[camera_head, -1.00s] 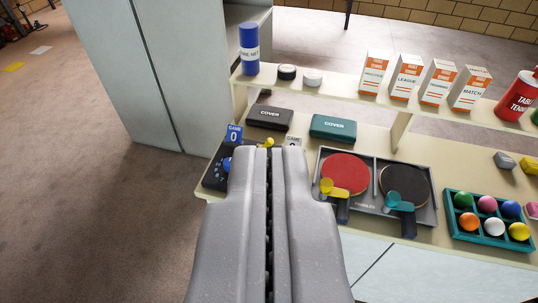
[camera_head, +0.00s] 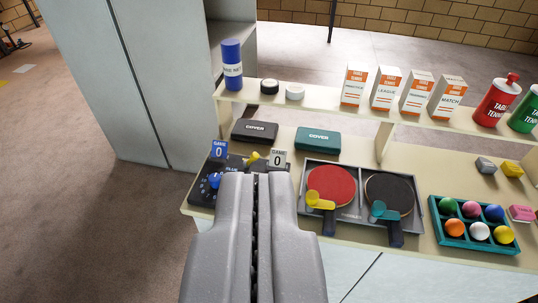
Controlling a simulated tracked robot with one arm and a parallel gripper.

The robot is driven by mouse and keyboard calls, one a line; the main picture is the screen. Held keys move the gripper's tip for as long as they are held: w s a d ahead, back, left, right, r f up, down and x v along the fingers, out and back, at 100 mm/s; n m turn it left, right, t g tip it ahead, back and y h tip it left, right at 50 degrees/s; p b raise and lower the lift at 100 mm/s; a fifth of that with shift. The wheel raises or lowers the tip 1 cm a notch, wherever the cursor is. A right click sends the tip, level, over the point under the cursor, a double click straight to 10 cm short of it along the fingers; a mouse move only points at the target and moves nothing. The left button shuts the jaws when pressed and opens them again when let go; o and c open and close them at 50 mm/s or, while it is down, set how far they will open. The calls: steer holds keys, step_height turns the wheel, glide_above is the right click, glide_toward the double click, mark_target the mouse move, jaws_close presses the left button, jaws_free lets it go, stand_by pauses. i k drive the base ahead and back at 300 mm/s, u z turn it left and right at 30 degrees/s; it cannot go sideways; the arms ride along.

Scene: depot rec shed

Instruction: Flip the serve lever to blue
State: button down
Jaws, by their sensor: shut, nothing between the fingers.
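A dark scoreboard unit (camera_head: 205,192) sits at the left front of the table, with a blue "GAME 0" card (camera_head: 219,149) and a white "GAME 0" card (camera_head: 277,158) at its back. A blue knob (camera_head: 215,181) shows on its left part, beside small "BLUE" lettering. A yellow knob-like piece (camera_head: 254,157) shows between the cards; I cannot tell whether it is the serve lever's tip. My gripper (camera_head: 257,177) is shut and empty. In the picture it covers the unit's right part, so any lever there is hidden. I see no clear contact.
A tray (camera_head: 349,215) with red and black bats lies to the right, then a teal ball crate (camera_head: 437,222). Black (camera_head: 255,132) and teal (camera_head: 318,139) cover cases lie behind. A raised shelf (camera_head: 330,108) carries boxes and cans. A grey cabinet (camera_head: 150,80) stands left.

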mark_target(254, 156)
steer(key=z, duration=0.5)
steer(key=i, duration=0.95)
steer(key=u, duration=1.2)
